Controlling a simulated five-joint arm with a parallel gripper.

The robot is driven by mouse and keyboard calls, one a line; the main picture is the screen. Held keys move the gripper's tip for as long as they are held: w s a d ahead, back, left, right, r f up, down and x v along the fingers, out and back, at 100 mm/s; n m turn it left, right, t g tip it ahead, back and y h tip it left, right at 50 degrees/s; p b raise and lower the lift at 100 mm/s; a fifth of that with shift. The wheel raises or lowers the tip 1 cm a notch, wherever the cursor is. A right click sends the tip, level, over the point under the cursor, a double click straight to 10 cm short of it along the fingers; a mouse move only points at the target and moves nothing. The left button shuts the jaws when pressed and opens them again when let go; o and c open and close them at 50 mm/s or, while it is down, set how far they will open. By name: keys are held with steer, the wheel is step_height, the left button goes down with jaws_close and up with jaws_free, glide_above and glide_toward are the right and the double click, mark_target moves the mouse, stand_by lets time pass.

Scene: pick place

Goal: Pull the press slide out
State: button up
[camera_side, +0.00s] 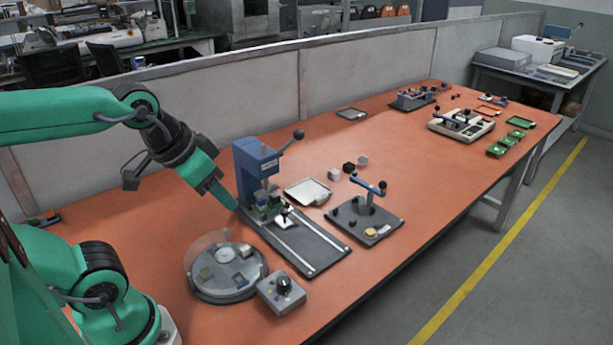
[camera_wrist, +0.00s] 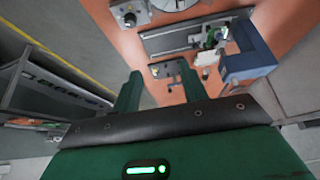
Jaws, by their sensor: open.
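The blue press (camera_side: 254,170) with its lever stands upright on the orange table. It also shows in the wrist view (camera_wrist: 247,58). Its dark base plate (camera_side: 312,250) carries two light rails running towards the table's front edge. The press slide (camera_side: 266,207), with green parts on it, sits under the press head at the back end of the rails. In the wrist view the slide (camera_wrist: 212,38) is beside the blue column. My gripper (camera_side: 226,199) is in the air just left of the press, pointing down. In the wrist view my gripper (camera_wrist: 163,86) has its fingers apart with nothing between them.
A round turntable with a clear cover (camera_side: 217,290) and a grey knob box (camera_side: 270,293) stand in front of the press. A white tray (camera_side: 307,191), small cubes (camera_side: 348,167) and a blue-handled fixture (camera_side: 384,232) lie to the right. A partition runs behind.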

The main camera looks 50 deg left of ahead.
steer(key=m+g, duration=0.4)
steer(key=m, duration=0.7)
glide_toward(285, 210)
steer(key=f, duration=0.1)
steer(key=shift+d+f, duration=0.1)
steer(key=shift+d, duration=0.25)
steer(key=shift+w+a+f, duration=0.15)
steer(key=shift+w+f, duration=0.05)
steer(key=shift+f, duration=1.1)
steer(key=shift+w+a+f, duration=0.1)
steer(key=shift+w+f, duration=0.1)
steer(key=shift+f, duration=1.05)
steer(key=shift+w+a+f, duration=0.15)
steer(key=shift+w+f, duration=0.05)
steer(key=shift+f, duration=1.1)
steer(key=shift+c, duration=0.2)
jaws_close()
steer(key=shift+d, duration=0.1)
